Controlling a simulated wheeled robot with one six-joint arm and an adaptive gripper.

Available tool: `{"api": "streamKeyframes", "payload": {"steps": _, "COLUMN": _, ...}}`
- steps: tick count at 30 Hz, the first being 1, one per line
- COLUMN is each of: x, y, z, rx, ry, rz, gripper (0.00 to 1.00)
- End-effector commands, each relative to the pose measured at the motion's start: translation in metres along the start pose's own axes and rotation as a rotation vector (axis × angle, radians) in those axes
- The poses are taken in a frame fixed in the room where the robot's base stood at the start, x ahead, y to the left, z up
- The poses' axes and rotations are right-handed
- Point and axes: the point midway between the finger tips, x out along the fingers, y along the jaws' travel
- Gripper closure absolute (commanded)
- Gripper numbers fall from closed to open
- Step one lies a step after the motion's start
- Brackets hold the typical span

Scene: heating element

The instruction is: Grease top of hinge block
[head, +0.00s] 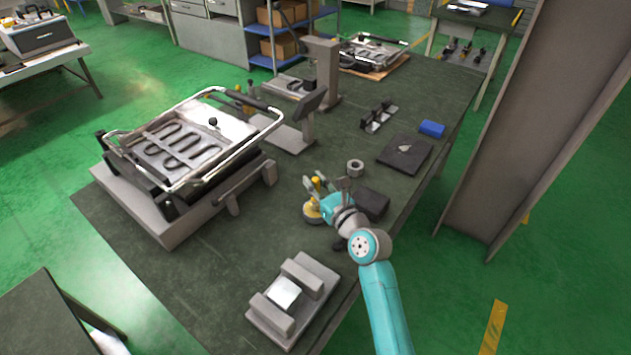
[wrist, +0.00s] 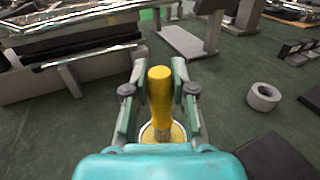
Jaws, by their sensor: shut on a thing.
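My gripper (head: 318,184) is shut on the upright yellow handle (wrist: 160,88), with one finger on each side of it in the wrist view. The handle's lower end stands over or in a round pot (head: 312,213) with a yellow inside, which also shows in the wrist view (wrist: 147,134). The lower end of the tool is hidden. A grey block with two raised ridges and a bright plate between them (head: 276,318) lies at the table's near end. I cannot tell for sure which thing is the hinge block.
A large fixture with a metal frame and dark heating coils (head: 170,205) stands to the left. A grey ring (head: 355,168), a dark block (head: 372,204), a dark plate (head: 405,155) and a blue block (head: 432,128) lie to the right. Bare table (head: 215,262) shows between fixture and ridged block.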

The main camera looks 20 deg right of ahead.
Motion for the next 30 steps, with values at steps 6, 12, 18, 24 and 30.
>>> {"api": "streamKeyframes", "payload": {"steps": 6, "x": 0.0, "y": 0.0001, "z": -0.0024, "rx": 0.0, "ry": 0.0, "rz": 0.0, "gripper": 1.0}}
{"api": "streamKeyframes", "payload": {"steps": 12, "x": 0.0, "y": 0.0001, "z": -0.0046, "rx": 0.0, "ry": 0.0, "rz": 0.001, "gripper": 1.0}}
{"api": "streamKeyframes", "payload": {"steps": 18, "x": 0.0, "y": 0.0002, "z": -0.0058, "rx": 0.0, "ry": 0.001, "rz": 0.001, "gripper": 1.0}}
{"api": "streamKeyframes", "payload": {"steps": 24, "x": 0.0, "y": 0.0002, "z": -0.0062, "rx": 0.0, "ry": 0.001, "rz": 0.001, "gripper": 1.0}}
{"api": "streamKeyframes", "payload": {"steps": 30, "x": 0.0, "y": 0.0002, "z": -0.0058, "rx": 0.0, "ry": 0.002, "rz": 0.001, "gripper": 1.0}}
